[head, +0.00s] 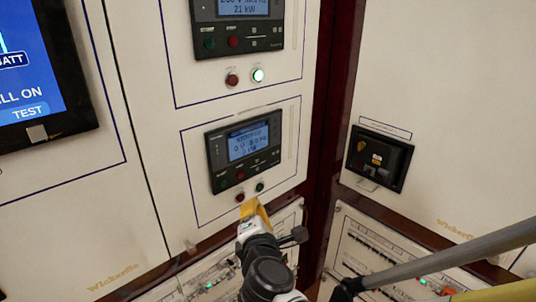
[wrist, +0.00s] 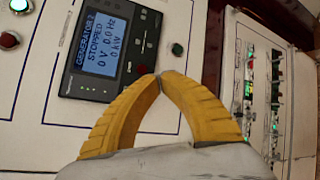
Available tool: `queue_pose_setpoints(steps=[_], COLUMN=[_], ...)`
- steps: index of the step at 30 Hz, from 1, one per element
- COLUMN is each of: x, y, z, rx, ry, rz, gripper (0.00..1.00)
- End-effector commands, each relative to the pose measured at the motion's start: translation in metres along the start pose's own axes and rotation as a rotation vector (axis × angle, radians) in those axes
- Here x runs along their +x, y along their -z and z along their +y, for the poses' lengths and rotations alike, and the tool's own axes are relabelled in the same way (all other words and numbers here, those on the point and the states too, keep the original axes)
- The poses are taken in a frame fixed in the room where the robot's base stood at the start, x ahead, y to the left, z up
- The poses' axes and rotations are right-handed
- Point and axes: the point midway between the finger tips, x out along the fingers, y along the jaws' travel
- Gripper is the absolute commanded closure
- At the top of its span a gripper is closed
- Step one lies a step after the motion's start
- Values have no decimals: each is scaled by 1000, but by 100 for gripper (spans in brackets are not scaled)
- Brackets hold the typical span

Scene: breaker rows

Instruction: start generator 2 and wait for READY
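The generator 2 controller (head: 243,148) is a black panel on the white cabinet. In the wrist view its blue screen (wrist: 98,42) reads GENERATOR 2, STOPPED, 0 V, 0.0 Hz, 0 kW. Below the screen are a green button (head: 222,183) and a red button (head: 240,176). Under the controller are a red lamp (head: 240,197) and a dark green lamp (head: 260,187), which also shows in the wrist view (wrist: 177,49). My gripper (head: 250,208) has yellow fingers whose tips meet in the wrist view (wrist: 160,77), with nothing between them. The tips are by the controller's lower edge; contact cannot be told.
Another controller (head: 238,22) above reads 21 kW, with a lit green lamp (head: 258,75) under it. A large blue screen (head: 28,65) is at the left. A black switch unit (head: 378,156) is on the right cabinet. Breaker rows (head: 375,255) run below.

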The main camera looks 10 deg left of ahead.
Motion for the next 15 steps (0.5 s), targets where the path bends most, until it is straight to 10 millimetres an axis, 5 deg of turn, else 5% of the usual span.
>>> queue_pose_setpoints(steps=[8, 15], x=[4, 27], y=[1, 14], z=[2, 14], rx=[3, 3], ry=[2, 2], rz=[-1, -1], gripper=[100, 100])
